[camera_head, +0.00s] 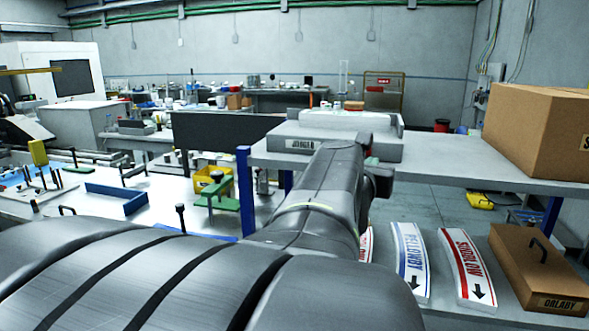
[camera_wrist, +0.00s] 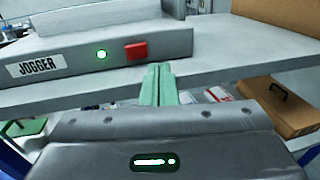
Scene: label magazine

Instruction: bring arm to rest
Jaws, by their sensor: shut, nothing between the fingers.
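My arm (camera_head: 325,195) reaches forward from the bottom of the head view toward the grey jogger (camera_head: 290,132) on the upper shelf. My gripper (camera_wrist: 159,72) shows in the wrist view as two green fingers pressed together, with nothing between them. The fingers point at the shelf edge, just below the jogger's front in the picture. In the wrist view the jogger (camera_wrist: 75,52) has a JOGGER plate, a lit green lamp and a red button (camera_wrist: 136,51). Whether the fingertips touch the shelf cannot be told. In the head view my gripper is hidden behind the arm.
The upper shelf (camera_head: 450,160) carries a cardboard box (camera_head: 540,130) at the right. Below lie curved label stacks, one blue-marked (camera_head: 410,255) and one red-marked (camera_head: 466,265), beside a brown lidded box (camera_head: 535,265). A bench with tools (camera_head: 150,195) stands left.

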